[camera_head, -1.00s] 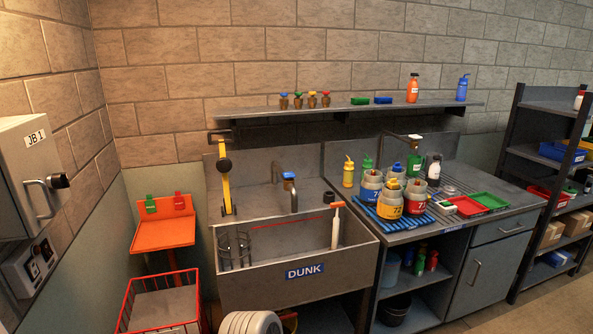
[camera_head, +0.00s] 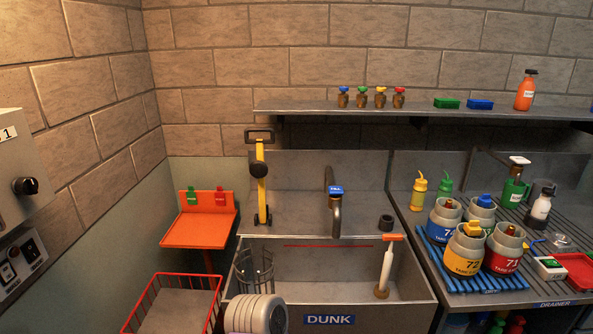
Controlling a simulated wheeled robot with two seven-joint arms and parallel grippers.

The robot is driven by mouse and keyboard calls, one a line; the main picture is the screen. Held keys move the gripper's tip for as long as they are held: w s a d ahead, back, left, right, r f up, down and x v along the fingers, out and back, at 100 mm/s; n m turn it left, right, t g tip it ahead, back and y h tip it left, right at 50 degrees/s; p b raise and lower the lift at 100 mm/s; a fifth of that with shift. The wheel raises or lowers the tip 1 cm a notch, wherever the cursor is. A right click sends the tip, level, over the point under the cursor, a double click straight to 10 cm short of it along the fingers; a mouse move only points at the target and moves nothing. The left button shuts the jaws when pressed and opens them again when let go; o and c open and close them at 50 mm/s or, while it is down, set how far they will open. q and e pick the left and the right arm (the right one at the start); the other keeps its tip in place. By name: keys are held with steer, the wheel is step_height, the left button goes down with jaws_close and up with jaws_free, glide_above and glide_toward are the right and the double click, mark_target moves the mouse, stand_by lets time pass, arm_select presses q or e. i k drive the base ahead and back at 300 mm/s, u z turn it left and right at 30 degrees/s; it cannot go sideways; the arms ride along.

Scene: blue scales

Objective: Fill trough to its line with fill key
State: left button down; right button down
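The grey trough (camera_head: 370,318), labelled DUNK, stands in the lower middle of the head view. A red line (camera_head: 320,246) runs along its inner back wall. I see no water surface in the part of the basin that shows. A blue key (camera_head: 336,190) with white lettering, apparently FILL, sits on the grey tap (camera_head: 336,218) behind the trough. No stream shows at the tap. A white upright piece with an orange handle (camera_head: 391,238) stands inside the trough at the right. Neither of my grippers is in view.
A wire rack (camera_head: 254,268) is in the trough's left side. A yellow upright tool (camera_head: 262,195) stands behind it. An orange seat-like shelf (camera_head: 196,238) and red basket (camera_head: 150,305) are left. Labelled canisters (camera_head: 465,252) crowd the right counter. A pale ribbed shape sits at the bottom edge.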

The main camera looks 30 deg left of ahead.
mark_target(335, 190)
steer(key=u, duration=0.8)
steer(key=i, duration=0.7)
steer(key=u, duration=0.65)
